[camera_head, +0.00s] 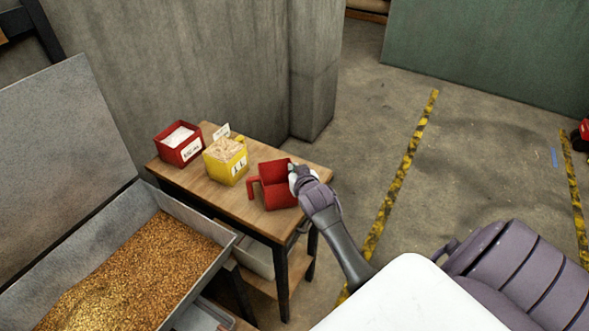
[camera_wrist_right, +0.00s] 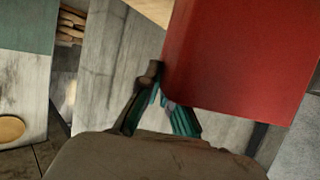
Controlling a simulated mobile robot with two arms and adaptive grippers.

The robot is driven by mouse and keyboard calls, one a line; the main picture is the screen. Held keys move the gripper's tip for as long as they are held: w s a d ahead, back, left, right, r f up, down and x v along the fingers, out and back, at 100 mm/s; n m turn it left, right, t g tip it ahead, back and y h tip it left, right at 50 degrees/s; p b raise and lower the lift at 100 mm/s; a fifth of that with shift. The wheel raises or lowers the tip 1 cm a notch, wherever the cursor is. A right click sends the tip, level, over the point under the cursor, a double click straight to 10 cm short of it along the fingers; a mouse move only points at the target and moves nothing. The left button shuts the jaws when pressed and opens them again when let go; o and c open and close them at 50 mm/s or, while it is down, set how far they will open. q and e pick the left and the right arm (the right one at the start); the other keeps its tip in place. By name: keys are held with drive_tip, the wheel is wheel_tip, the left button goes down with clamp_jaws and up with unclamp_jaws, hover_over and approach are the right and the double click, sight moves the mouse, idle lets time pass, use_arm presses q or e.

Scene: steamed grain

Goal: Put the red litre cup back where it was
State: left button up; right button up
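The red litre cup (camera_head: 279,189) is an open-topped, square-looking red cup with its handle on the left. It is upright or nearly so, at the right end of the wooden table; I cannot tell whether its base touches the top. It fills the upper right of the wrist view (camera_wrist_right: 240,55). My right gripper (camera_head: 293,178) is at the cup's right side. In the wrist view the fingers of this gripper (camera_wrist_right: 158,92) converge at the cup's edge and look shut on its wall; one fingertip is partly hidden by the cup. My left gripper is out of view.
The wooden table (camera_head: 238,206) also bears a yellow box (camera_head: 228,168) of pale grain and a red box (camera_head: 179,148) with white contents. A metal bin (camera_head: 215,258) of grain stands at front left. A concrete pillar (camera_head: 315,75) rises behind the table.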

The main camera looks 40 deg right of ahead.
drive_tip(key=o, duration=0.4)
drive_tip(key=shift+r, duration=0.2)
drive_tip(key=shift+s+a, duration=0.15)
drive_tip(key=shift+s, duration=0.25)
drive_tip(key=b+v, duration=0.1)
drive_tip(key=v, duration=1)
drive_tip(key=shift+s, duration=0.1)
